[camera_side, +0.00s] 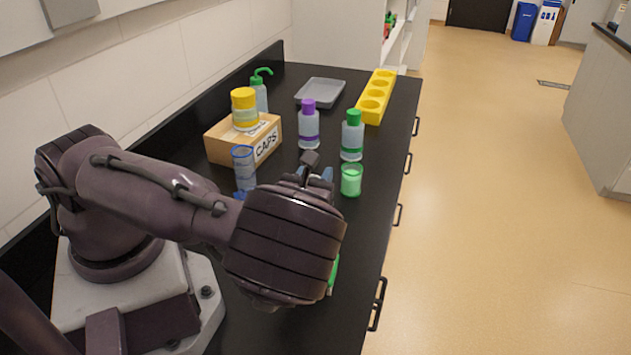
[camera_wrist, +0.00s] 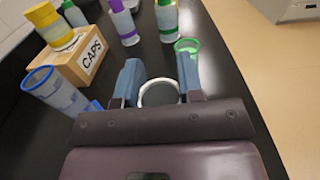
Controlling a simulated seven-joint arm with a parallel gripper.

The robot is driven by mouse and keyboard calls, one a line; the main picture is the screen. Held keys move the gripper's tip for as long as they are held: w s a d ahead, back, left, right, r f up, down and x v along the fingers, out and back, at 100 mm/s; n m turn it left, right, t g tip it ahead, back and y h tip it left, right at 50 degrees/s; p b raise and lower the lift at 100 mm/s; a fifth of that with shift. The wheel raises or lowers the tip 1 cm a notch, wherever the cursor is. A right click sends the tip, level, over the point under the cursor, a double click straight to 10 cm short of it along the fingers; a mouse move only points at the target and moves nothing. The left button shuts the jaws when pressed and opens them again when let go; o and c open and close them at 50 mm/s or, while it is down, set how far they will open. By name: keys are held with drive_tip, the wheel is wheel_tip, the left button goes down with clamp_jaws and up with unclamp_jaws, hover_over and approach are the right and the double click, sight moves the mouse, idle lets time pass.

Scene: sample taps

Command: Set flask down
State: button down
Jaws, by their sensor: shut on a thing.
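My gripper (camera_side: 316,170) is over the middle of the black counter. In the wrist view its two blue-grey fingers (camera_wrist: 159,78) are closed on either side of a round, pale-rimmed open mouth (camera_wrist: 159,94), which I take to be the flask. Its body is hidden below my gripper there. In the side view my wrist hides the flask, so I cannot tell whether its base touches the counter. A small green patch (camera_side: 333,272) shows past my wrist; I cannot tell what it belongs to.
A blue-marked cylinder (camera_side: 243,165) and a CAPS box (camera_side: 222,146) bearing a yellow-lidded jar (camera_side: 244,110) are left. Purple-capped (camera_side: 308,125) and green-capped bottles (camera_side: 352,137) stand behind. A grey tray (camera_side: 320,92) and yellow rack (camera_side: 376,97) lie farther back.

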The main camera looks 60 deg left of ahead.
drive_tip(key=shift+f, duration=0.55)
